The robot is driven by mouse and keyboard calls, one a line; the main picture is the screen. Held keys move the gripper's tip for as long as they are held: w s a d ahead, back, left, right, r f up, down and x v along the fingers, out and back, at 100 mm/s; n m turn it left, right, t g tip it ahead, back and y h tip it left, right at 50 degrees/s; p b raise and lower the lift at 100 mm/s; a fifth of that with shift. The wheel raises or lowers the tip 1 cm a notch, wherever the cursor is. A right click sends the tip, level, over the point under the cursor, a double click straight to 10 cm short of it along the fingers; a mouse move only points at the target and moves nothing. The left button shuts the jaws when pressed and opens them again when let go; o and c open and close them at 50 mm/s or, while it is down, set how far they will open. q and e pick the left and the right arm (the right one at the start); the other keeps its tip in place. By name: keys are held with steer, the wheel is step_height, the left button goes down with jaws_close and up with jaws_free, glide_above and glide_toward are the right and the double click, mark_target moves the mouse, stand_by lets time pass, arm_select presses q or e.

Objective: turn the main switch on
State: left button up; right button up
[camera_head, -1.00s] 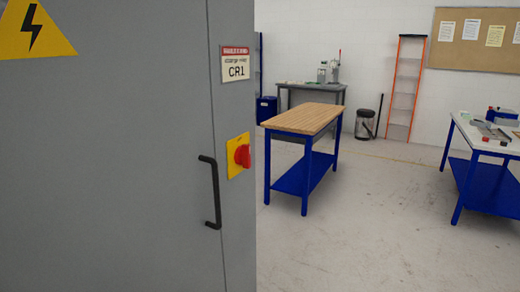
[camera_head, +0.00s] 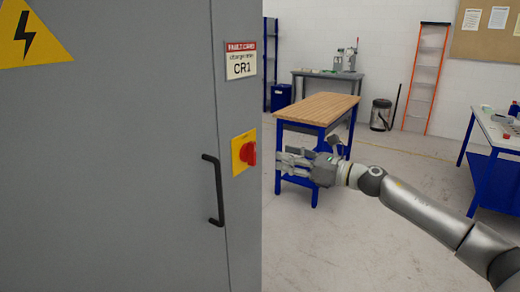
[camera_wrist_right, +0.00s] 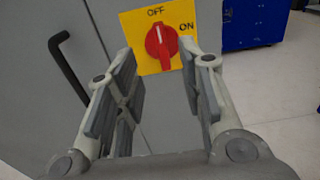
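The main switch is a red rotary knob (camera_head: 247,154) on a yellow plate (camera_head: 238,165), on the right edge of the grey cabinet's front. In the right wrist view the knob (camera_wrist_right: 161,42) sits between OFF at the top and ON at the right of the plate (camera_wrist_right: 138,27). Its handle stands about upright, with a white mark towards OFF. My right gripper (camera_head: 281,160) is just right of the knob in the head view. In the wrist view its fingers (camera_wrist_right: 160,68) are spread and empty, facing the knob, apart from it. My left gripper is not in view.
The grey cabinet (camera_head: 110,160) has a black door handle (camera_head: 215,190) left of the switch. A wood-topped blue workbench (camera_head: 318,108) stands behind my right gripper. Another bench (camera_head: 495,135) is at the right. Open floor lies between.

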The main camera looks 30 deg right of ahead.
mark_target(255, 149)
steer(key=p+x, duration=0.5)
steer(key=x, duration=0.4)
steer(key=shift+w+r, duration=0.1)
steer(key=shift+w, duration=0.1)
steer(key=shift+w+a, duration=0.25)
steer(key=shift+w, duration=0.15)
jaws_close()
